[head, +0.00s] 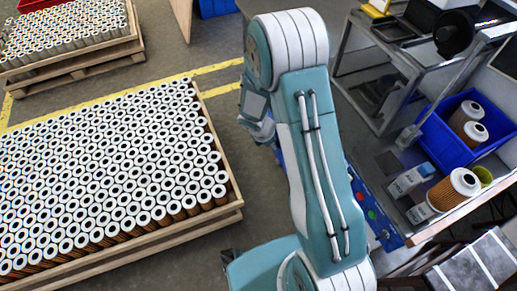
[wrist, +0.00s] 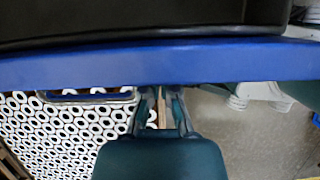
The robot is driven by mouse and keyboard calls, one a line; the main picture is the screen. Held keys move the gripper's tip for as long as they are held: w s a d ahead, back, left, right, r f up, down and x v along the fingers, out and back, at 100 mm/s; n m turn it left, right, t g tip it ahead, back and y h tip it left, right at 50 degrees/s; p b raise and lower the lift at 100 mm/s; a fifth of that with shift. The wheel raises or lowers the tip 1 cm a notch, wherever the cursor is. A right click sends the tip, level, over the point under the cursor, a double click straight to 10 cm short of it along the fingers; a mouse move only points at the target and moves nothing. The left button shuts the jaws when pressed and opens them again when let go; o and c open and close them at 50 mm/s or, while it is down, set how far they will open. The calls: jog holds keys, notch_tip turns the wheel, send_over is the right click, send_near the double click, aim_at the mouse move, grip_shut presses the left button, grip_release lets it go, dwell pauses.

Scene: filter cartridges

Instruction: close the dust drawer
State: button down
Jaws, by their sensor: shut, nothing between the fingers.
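A long blue panel (wrist: 160,62), apparently the drawer front, crosses the wrist view. A metal bar handle (wrist: 88,97) shows at its lower edge, left of my fingers. My gripper (wrist: 161,94) is shut and empty, with its fingertips at the panel's lower edge; I cannot tell whether they touch it. A dark surface (wrist: 150,18) lies above the panel. In the head view my arm covers much of the blue cabinet with coloured buttons (head: 372,214), and my fingers are hidden. How far the drawer stands out cannot be told.
A wooden pallet (head: 150,241) packed with filter cartridges stands at left, another behind it. At right are a blue bin (head: 424,138) with cartridges, a loose cartridge (head: 455,189) and a metal-framed bench (head: 345,60). Grey floor (head: 222,100) is clear beyond my arm.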

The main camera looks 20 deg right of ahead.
jog(key=d, duration=0.5)
jog(key=w+d, duration=0.1)
jog(key=d, duration=1)
jog(key=shift+w+d, duration=0.1)
jog(key=shift+w, duration=0.3)
